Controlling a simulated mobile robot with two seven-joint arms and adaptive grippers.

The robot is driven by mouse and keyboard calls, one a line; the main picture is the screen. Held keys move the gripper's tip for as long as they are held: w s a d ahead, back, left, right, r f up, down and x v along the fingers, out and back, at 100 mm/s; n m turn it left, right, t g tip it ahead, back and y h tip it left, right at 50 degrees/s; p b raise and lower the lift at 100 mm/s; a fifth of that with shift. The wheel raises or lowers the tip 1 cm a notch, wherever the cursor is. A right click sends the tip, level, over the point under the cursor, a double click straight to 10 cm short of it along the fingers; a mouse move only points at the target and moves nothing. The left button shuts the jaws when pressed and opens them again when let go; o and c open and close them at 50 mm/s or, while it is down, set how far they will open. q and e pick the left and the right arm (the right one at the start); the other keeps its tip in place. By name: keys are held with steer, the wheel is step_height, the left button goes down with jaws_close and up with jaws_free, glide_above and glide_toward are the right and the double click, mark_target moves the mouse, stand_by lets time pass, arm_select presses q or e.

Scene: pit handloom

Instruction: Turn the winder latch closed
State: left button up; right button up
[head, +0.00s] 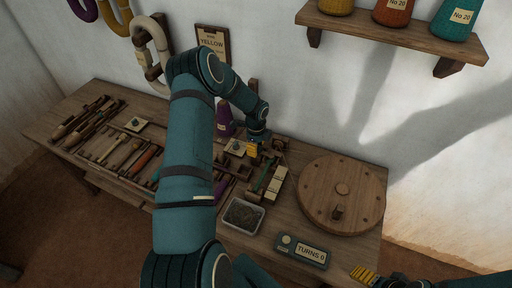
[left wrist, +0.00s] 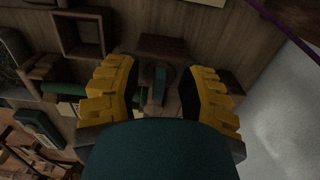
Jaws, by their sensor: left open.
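My left gripper (head: 254,150) is over the back of the bench, among small wooden winder parts. In the left wrist view, its yellow-padded fingers (left wrist: 160,72) are apart, with nothing held. A small green upright piece (left wrist: 159,86), which looks like the winder latch, stands between them on a dark wooden base; I cannot tell whether the fingers touch it. In the head view the latch is hard to make out beside the gripper. My right gripper (head: 364,275) shows only in part at the lower right, away from the winder; its opening is unclear.
A large round wooden wheel (head: 343,194) lies on the bench (head: 300,262) to the right. A counter reading TURNS 0 (head: 302,251) and a grey tray (head: 243,215) are in front. Several tools lie left. A purple cone (head: 225,118) stands behind my left arm.

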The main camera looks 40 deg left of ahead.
arm_select(q)
step_height(320, 180, up, 12)
stand_by(0.5)
stand_by(0.4)
steer(key=s+d+f+n+t+h, duration=0.1)
steer(key=s+d+f+n+h, duration=0.2)
steer(key=d, duration=0.8)
steer(key=s+d+f+n, duration=0.1)
steer(key=d+f+n, duration=0.3)
steer(key=d, duration=0.7)
steer(key=s+d+f+n, duration=0.1)
steer(key=s+d+n, duration=0.2)
steer(key=s+d, duration=0.1)
steer(key=s+d+f+n, duration=0.1)
steer(key=s+d+n, duration=0.2)
steer(key=s+d, duration=0.2)
steer(key=s+d+f+n, duration=0.2)
steer(key=s+d+n, duration=0.1)
steer(key=s+d, duration=0.1)
steer(key=shift+s+d+t+h, duration=0.3)
steer(key=shift+s+h, duration=0.1)
steer(key=shift+s, duration=0.1)
